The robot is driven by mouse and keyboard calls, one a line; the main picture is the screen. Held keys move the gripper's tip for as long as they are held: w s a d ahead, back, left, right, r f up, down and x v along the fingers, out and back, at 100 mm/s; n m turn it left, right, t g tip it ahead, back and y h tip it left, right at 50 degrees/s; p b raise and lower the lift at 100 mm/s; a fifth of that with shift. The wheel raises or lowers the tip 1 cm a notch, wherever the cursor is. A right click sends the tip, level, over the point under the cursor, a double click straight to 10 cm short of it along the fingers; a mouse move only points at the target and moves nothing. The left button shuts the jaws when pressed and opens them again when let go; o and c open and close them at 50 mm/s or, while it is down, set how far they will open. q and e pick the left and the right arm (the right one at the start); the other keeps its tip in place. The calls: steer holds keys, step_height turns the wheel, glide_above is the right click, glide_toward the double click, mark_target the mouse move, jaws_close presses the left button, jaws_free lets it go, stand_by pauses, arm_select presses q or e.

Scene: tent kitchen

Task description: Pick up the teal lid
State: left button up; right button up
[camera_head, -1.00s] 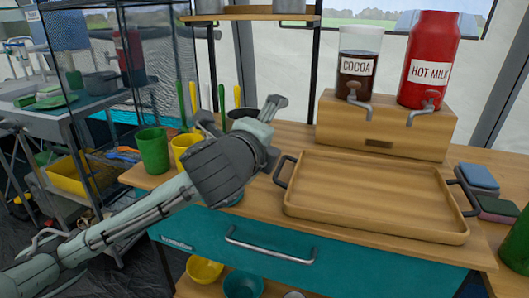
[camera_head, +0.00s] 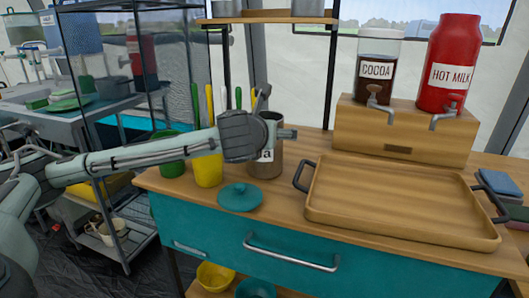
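The teal lid (camera_head: 240,198) lies flat on the wooden counter with its round knob up, near the front edge above the drawer. My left gripper (camera_head: 278,114) is above and behind the lid, in front of the upper part of a brown jar (camera_head: 266,163), and is not touching the lid. Its fingers look spread apart, with nothing seen between them. My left forearm crosses the view from the left and partly hides the jar and the cups. My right gripper is not in view.
A yellow cup (camera_head: 208,172) and a green cup (camera_head: 172,168) stand left of the jar. A wooden tray (camera_head: 400,232) with dark handles takes up the counter to the right. Cocoa (camera_head: 377,72) and hot milk (camera_head: 449,75) dispensers stand behind it. A wire-mesh rack (camera_head: 150,62) stands at left.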

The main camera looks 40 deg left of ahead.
arm_select(q)
steer(key=shift+w+a+f, duration=0.15)
steer(key=shift+w+f, duration=0.05)
steer(key=shift+w, duration=0.2)
steer(key=shift+r, duration=0.15)
steer(key=c, duration=2)
